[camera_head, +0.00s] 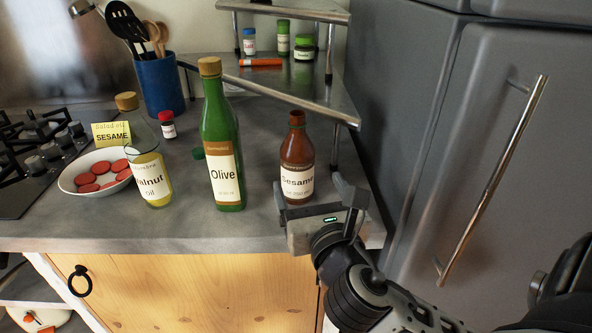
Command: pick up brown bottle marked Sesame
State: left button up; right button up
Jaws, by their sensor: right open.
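The brown bottle marked Sesame (297,150) stands upright on the grey counter near its right front corner. It has a white label and an uncapped-looking brown neck. My right gripper (311,192) comes in from the lower right and is open at the front of the bottle's lower part. One finger is left of the bottle's base and the other is to its right. Part of the bottle's base is hidden by the gripper; I cannot tell whether they touch. My left gripper is not in view.
A green Olive bottle (220,140) and a Walnut oil bottle (152,170) stand to the left. Behind are a plate of red slices (72,185), a small red-capped jar (168,126) and a blue utensil pot (160,85). A corner shelf (300,98) stands behind; a grey fridge (420,120) is right.

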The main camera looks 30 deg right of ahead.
aim_at(302, 171)
jog(key=x, duration=0.4)
jog(key=shift+w, duration=0.25)
jog(key=shift+w+d, duration=0.2)
jog(key=shift+w, duration=0.25)
jog(key=x, duration=0.2)
jog(key=f+x, duration=0.1)
jog(key=x, duration=0.2)
jog(key=shift+r, duration=0.1)
jog(key=c, duration=1.4)
jog(key=shift+p, duration=0.3)
